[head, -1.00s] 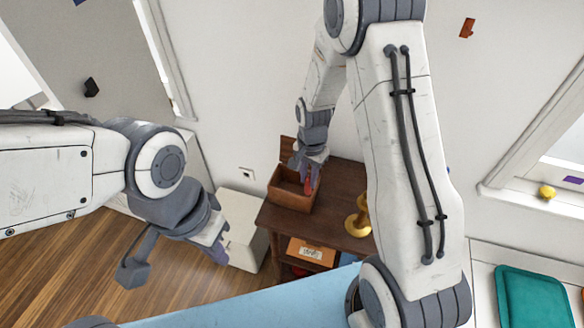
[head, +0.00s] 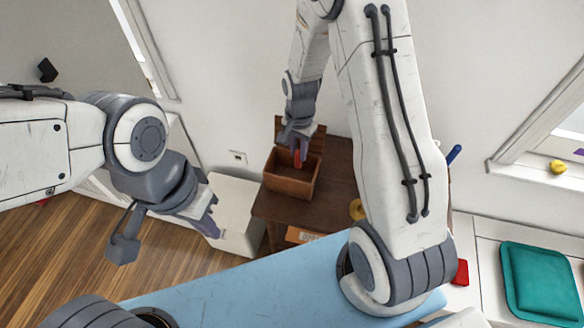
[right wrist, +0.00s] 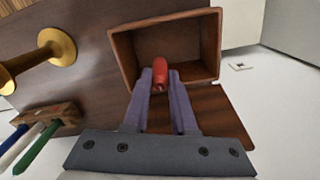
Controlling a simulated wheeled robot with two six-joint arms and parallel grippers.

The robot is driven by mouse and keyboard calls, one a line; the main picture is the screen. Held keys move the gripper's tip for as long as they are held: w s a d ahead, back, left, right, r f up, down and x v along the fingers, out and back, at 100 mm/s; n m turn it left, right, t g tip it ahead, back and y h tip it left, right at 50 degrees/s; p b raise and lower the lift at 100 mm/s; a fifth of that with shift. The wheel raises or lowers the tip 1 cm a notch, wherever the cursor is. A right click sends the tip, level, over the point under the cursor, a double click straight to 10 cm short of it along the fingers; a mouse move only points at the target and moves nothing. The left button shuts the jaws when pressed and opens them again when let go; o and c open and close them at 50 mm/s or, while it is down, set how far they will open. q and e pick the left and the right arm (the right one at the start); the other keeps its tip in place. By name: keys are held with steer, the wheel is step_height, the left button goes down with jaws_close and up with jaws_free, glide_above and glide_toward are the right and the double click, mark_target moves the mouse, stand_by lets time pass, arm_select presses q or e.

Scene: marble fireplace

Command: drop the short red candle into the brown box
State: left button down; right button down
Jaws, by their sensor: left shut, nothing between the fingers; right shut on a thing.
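The brown box (head: 288,186) stands open on a dark wooden table, its lid tilted back; in the right wrist view its rim (right wrist: 212,40) surrounds an empty-looking inside. The short red candle (right wrist: 161,74) is between the fingertips of my right gripper (right wrist: 161,84), over the box opening. In the head view the candle (head: 297,159) shows as a small red shape under my right gripper (head: 299,153). My left gripper (head: 210,226) is shut and empty, off to the left, away from the table.
A brass candlestick (right wrist: 45,62) stands on the dark table (right wrist: 92,42) beside the box. A rack with coloured handles (right wrist: 45,125) is also there. A white cabinet (head: 238,215) is left of the table.

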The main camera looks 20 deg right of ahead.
steer(key=shift+f, duration=0.5)
steer(key=c, duration=0.6)
jaws_free()
steer(key=shift+c, duration=0.2)
step_height(320, 180, up, 11)
steer(key=shift+a+f+b, duration=0.1)
steer(key=shift+f+b, duration=0.1)
steer(key=shift+b, duration=0.6)
steer(key=shift+s, duration=0.1)
